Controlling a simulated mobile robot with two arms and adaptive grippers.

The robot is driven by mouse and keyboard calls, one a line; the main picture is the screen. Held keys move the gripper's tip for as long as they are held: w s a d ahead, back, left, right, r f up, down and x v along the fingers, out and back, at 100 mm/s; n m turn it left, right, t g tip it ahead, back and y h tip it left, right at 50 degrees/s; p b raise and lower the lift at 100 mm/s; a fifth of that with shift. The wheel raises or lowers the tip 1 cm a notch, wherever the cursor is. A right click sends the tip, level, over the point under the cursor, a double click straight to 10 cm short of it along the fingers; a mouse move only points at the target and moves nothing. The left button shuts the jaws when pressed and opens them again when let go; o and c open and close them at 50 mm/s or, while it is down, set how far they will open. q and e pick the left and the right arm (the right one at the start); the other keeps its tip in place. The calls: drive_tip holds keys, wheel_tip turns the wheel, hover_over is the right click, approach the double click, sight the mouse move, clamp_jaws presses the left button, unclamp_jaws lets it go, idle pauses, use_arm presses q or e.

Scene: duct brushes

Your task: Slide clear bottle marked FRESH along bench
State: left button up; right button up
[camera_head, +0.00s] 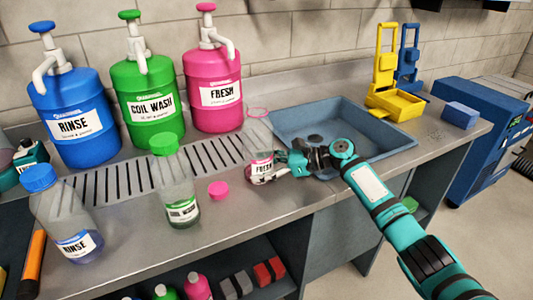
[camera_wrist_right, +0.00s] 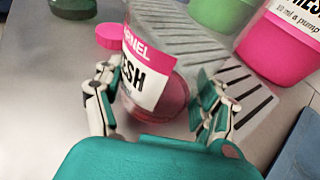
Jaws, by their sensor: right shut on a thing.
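The clear bottle marked FRESH (camera_head: 259,143) stands uncapped on the metal bench, in front of the sink's left corner. A little pink liquid shows at its bottom. My right gripper (camera_head: 283,165) reaches it from the right and is shut on its lower part. In the right wrist view the bottle (camera_wrist_right: 147,78) sits between the two fingers. Its pink cap (camera_head: 218,189) lies on the bench to the left. The teal end of my left gripper (camera_head: 30,158) shows at the left edge, partly cut off, and its fingers are unclear.
A green-capped bottle (camera_head: 178,190) and a blue-capped RINSE bottle (camera_head: 70,225) stand to the left. Blue (camera_head: 75,120), green (camera_head: 148,100) and pink (camera_head: 213,90) pump jugs stand behind a slotted drain (camera_head: 125,175). The sink (camera_head: 375,150) and a yellow holder (camera_head: 393,100) lie right.

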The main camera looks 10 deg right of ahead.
drive_tip(key=shift+w+a+f+b, duration=0.1)
drive_tip(key=shift+w+b, duration=0.55)
drive_tip(key=shift+w+a+b, duration=0.1)
drive_tip(key=shift+w+b, duration=0.4)
drive_tip(key=shift+b, duration=0.15)
drive_tip(key=shift+w+a+b, duration=0.2)
drive_tip(key=shift+w+b, duration=0.1)
drive_tip(key=shift+w, duration=0.2)
drive_tip(key=shift+w+a+b, duration=0.15)
drive_tip(key=shift+w+b, duration=0.1)
drive_tip(key=shift+b, duration=0.35)
use_arm(q)
drive_tip(key=w+d+f+b, duration=0.1)
drive_tip(key=w+d+f, duration=0.1)
drive_tip(key=w, duration=0.5)
drive_tip(key=shift+w+t, duration=0.2)
drive_tip(key=shift+t, duration=0.1)
use_arm(e)
drive_tip(key=shift+w+a, duration=0.25)
drive_tip(key=shift+w, duration=0.35)
use_arm(q)
drive_tip(key=shift+s, duration=0.2)
use_arm(e)
drive_tip(key=shift+a+r, duration=0.1)
drive_tip(key=shift+r, duration=0.1)
